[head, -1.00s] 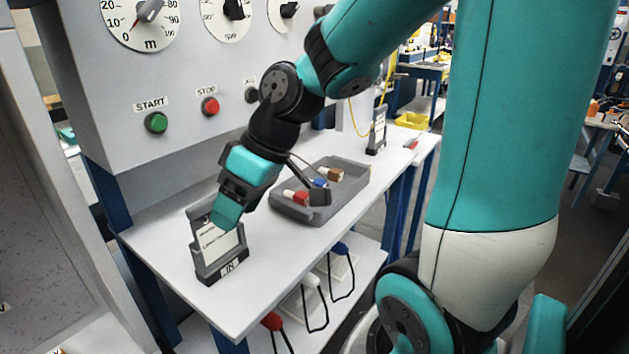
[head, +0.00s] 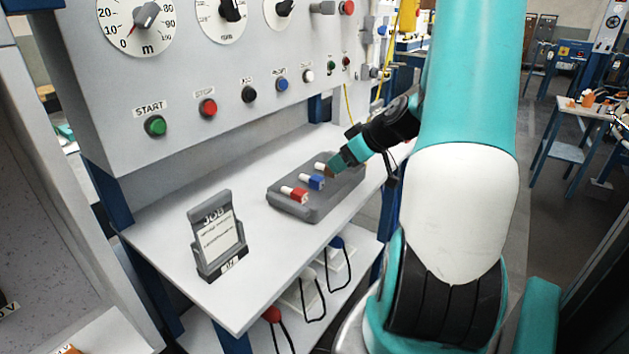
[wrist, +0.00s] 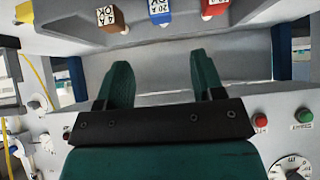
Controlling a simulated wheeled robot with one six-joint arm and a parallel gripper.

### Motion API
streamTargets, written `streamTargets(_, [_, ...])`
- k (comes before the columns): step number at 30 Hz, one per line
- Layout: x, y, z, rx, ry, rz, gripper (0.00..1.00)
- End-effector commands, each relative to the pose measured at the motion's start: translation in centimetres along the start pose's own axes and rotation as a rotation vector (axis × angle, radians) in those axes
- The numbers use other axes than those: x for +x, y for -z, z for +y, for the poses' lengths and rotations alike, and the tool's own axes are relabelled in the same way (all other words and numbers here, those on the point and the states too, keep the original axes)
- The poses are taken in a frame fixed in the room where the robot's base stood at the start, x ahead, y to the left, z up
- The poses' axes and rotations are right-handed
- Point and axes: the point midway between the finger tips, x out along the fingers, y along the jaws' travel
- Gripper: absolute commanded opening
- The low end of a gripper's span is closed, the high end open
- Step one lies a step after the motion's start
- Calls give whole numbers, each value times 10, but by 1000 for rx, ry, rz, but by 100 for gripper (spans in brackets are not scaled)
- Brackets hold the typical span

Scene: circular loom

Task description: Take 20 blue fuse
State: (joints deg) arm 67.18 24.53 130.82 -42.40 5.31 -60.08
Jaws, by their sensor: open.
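The blue fuse (head: 313,182) lies in the grey tray (head: 312,211) between a red fuse (head: 296,193) and a brown fuse (head: 327,169). In the wrist view the blue fuse (wrist: 160,12) is at the top edge, partly cut off, with a printed label that seems to read 20 A. The brown fuse (wrist: 111,18) is to its left and the red fuse (wrist: 212,8) to its right. My gripper (head: 337,162) is at the tray's far right end, close to the brown fuse. In the wrist view its two fingers (wrist: 160,78) stand apart with nothing between them.
A job card holder (head: 217,238) stands at the near left of the white bench (head: 260,285). The panel with buttons (head: 230,130) and dials rises behind it. Corded plugs (head: 310,290) sit on a shelf below. The bench between holder and tray is clear.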

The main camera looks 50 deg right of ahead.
Motion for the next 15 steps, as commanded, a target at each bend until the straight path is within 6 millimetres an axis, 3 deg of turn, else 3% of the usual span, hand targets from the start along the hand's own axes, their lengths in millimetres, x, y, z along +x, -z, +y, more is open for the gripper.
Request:
streamTargets(6, [45, 1, -1, 0, 4, -2, 62])
streamTargets(15, [70, 2, -2, 0, 3, -1, 62])
